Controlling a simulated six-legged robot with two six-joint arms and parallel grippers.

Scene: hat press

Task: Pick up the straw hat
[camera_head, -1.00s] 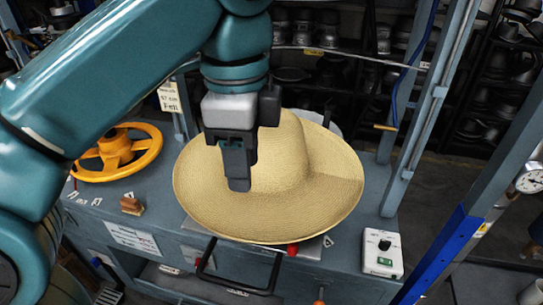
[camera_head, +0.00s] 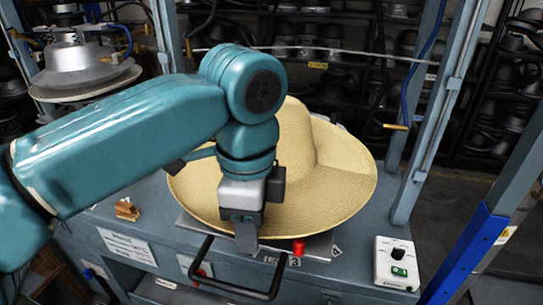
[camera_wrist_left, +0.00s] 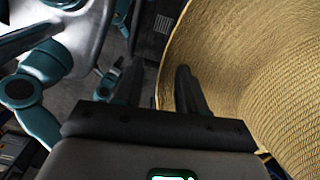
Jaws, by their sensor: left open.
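The straw hat (camera_head: 322,168) sits brim down on the grey press table, its crown upward. My left gripper (camera_head: 246,238) is at the hat's front brim edge, pointing down. In the left wrist view the fingers (camera_wrist_left: 160,88) stand apart with nothing clamped. The edge of the hat (camera_wrist_left: 235,60) runs between them in the picture, with the right finger in front of the straw. I cannot tell how deep the brim reaches between the fingers. My left arm hides part of the hat's left side. My right gripper is not in view.
A black handle bar (camera_head: 238,285) and a red knob (camera_head: 298,247) are at the table front near the gripper. A white control box (camera_head: 397,263) stands at right. Blue-grey posts (camera_head: 425,130) rise behind and right. A metal hat form (camera_head: 80,62) is at back left.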

